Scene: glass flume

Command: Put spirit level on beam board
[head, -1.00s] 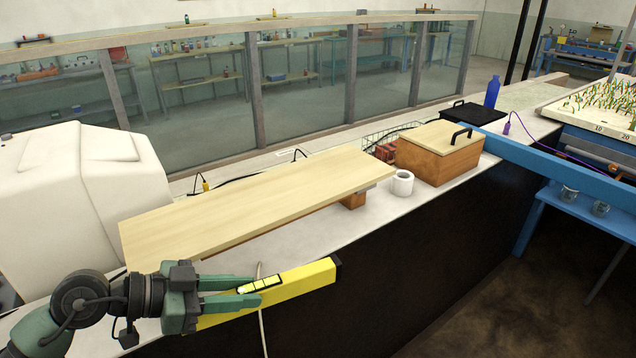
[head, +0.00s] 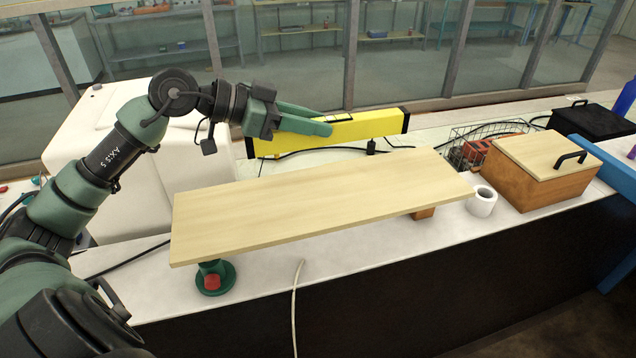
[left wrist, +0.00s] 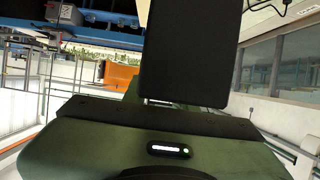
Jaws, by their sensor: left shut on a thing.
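The yellow spirit level (head: 368,125) with black end caps is held by my left gripper (head: 325,125), which is shut on it. In the head view the level appears above and behind the far edge of the beam board, apart from the board in the picture. The beam board (head: 310,205) is a long pale wooden plank, raised over the white counter. A wooden block (head: 423,213) supports it near the right end and a green foot with a red part (head: 213,279) stands under the left end. The left wrist view shows mostly my own gripper body. My right gripper is not in view.
A white roll (head: 482,202) stands just off the board's right end, beside a wooden box with a handle (head: 540,180). A wire basket (head: 470,150) is behind the roll. A white machine housing (head: 110,150) stands at the left. The board's top is bare.

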